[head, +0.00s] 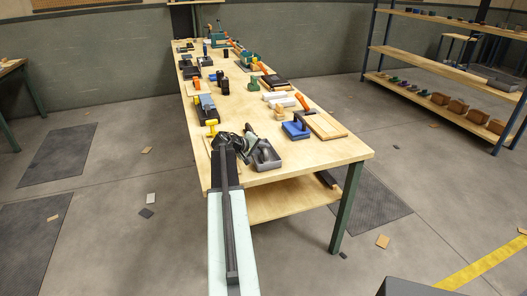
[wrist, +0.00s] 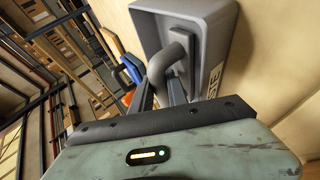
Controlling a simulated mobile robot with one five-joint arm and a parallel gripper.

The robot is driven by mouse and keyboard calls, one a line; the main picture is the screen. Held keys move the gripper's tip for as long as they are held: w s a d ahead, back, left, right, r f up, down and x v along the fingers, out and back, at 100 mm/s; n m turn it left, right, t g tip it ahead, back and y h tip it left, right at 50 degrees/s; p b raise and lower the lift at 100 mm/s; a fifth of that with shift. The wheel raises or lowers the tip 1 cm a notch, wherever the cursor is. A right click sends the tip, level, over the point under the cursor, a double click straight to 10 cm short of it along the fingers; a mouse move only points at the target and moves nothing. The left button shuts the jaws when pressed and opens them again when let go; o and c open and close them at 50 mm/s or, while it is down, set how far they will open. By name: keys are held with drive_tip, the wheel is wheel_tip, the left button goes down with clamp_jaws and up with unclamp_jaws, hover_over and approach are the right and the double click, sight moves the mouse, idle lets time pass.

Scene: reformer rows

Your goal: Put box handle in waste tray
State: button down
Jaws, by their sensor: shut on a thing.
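The waste tray (head: 268,165) is a shallow grey open tray near the front end of the long workbench. In the wrist view the tray (wrist: 222,78) fills the upper middle, with part of its lettering showing. The box handle (wrist: 176,56) is a dark grey curved bar on a flat plate. It shows over the tray's inside; I cannot tell whether it touches the tray floor. My gripper (wrist: 168,92) is shut on the handle's near end. In the head view my gripper (head: 250,138) is beside and just over the tray, and the handle is hard to make out.
A blue block with a dark handle (head: 297,129) and a wooden board (head: 326,126) lie right of the tray. A yellow-handled tool (head: 211,124) is to the left. White rolls (head: 280,98) and several other tools stand farther back. The bench's front right corner is bare.

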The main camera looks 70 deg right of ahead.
drive_tip(key=shift+f, duration=0.25)
drive_tip(key=c, duration=1.3)
unclamp_jaws()
drive_tip(key=shift+r, duration=0.15)
drive_tip(key=shift+r, duration=0.2)
drive_tip(key=p+v, duration=0.6)
drive_tip(key=v, duration=0.6)
drive_tip(key=shift+f, duration=0.1)
